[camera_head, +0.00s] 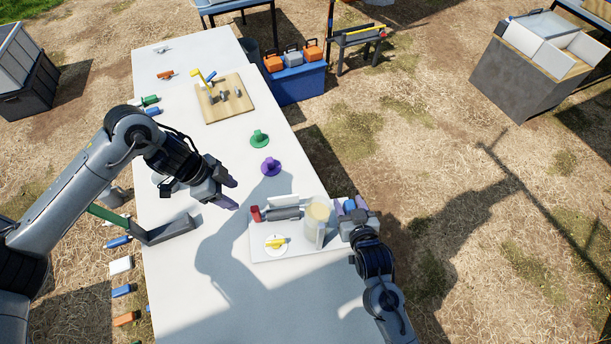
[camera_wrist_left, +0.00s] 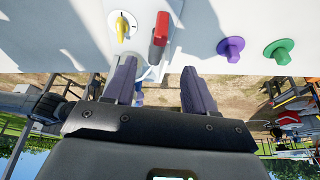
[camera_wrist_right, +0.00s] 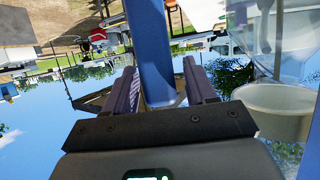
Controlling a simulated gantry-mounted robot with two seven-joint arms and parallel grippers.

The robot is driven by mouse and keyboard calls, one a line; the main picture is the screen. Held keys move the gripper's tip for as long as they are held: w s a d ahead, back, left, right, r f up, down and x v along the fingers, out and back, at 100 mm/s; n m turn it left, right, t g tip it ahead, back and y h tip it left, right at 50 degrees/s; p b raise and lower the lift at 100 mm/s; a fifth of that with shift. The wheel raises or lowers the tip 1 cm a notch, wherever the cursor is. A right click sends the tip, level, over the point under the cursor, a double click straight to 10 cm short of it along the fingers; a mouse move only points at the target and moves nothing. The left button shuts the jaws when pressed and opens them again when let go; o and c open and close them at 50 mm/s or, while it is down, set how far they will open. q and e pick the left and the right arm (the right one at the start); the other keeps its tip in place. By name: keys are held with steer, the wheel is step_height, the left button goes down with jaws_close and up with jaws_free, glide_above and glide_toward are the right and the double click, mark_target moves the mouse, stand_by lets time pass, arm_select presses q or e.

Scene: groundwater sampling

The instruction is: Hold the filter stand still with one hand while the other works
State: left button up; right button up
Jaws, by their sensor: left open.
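The filter stand (camera_head: 276,249) is a pale base plate at the table's front right. It carries a clear cylinder with a beige top (camera_head: 318,211), a grey cylinder with a red end (camera_head: 282,213) and a yellow knob on a white dial (camera_head: 275,243). The knob (camera_wrist_left: 122,30) and red part (camera_wrist_left: 160,30) show in the left wrist view. My left gripper (camera_head: 230,192) is open and empty, above the table left of the stand. My right gripper (camera_head: 352,208) is at the stand's right side, with a blue post (camera_wrist_right: 152,45) between its fingers; whether they grip it is unclear.
A green piece (camera_head: 259,138) and a purple piece (camera_head: 270,166) sit on the table beyond the stand. A wooden board (camera_head: 238,108) with small parts lies further back. A grey angled bracket (camera_head: 168,231) is under my left arm. The table's front middle is clear.

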steer(key=shift+o, duration=0.7)
steer(key=shift+s, duration=0.15)
